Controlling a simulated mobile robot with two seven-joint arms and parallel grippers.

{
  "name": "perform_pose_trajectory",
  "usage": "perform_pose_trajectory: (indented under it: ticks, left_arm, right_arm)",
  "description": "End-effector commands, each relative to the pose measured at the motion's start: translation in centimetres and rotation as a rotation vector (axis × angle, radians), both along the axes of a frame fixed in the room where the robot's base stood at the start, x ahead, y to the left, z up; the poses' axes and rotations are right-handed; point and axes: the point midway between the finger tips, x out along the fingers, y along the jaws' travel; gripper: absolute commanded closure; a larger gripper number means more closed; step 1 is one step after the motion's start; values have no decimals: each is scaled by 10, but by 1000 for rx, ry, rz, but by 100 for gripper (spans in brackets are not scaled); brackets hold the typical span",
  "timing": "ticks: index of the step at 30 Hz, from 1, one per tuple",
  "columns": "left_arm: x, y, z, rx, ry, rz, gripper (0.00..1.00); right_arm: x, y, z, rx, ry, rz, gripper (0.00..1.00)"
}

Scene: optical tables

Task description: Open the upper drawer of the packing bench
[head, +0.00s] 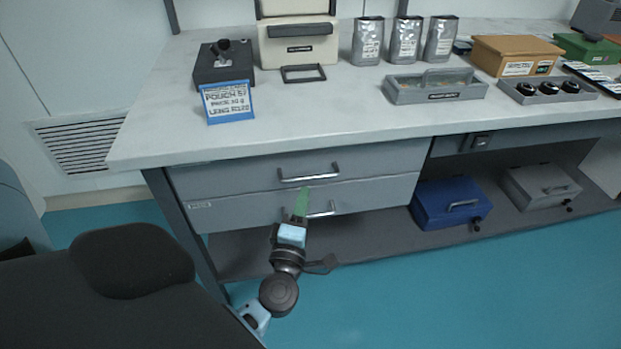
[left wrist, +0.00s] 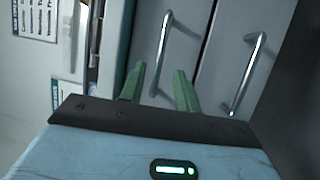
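The upper drawer (head: 235,178) of the packing bench is shut, its front level with the lower drawer. Its silver bar handle (head: 308,173) is bare. The lower drawer (head: 255,208) is also shut, with a similar handle (head: 322,211) partly behind my gripper. My left gripper (head: 302,193) is in front of the drawers, its green fingers pointing up at the upper handle from below. In the left wrist view, the gripper (left wrist: 160,82) is open and empty. The upper handle (left wrist: 163,45) shows beyond the gap between its fingers; the lower handle (left wrist: 243,75) is to the right. My right gripper is not in view.
The bench top (head: 330,115) overhangs the drawers and carries a blue-framed sign (head: 228,101), pouches and boxes. A blue case (head: 450,203) and a grey case (head: 540,188) stand on the lower shelf at right. The floor (head: 420,300) in front is clear.

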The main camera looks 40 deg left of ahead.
Motion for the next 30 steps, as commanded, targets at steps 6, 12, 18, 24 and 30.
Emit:
perform_pose_trajectory:
  ticks: [6,12,18,24,30]
  left_arm:
    - [27,13,7,2,-3,-1,67]
    - [51,26,11,4,0,-2,67]
    - [62,31,13,2,0,-2,67]
    - [63,32,13,3,2,-1,67]
    - [63,32,13,3,2,-1,83]
  right_arm:
    - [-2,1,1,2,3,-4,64]
    - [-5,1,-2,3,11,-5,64]
    - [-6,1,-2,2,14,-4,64]
    - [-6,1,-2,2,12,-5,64]
    - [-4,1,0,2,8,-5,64]
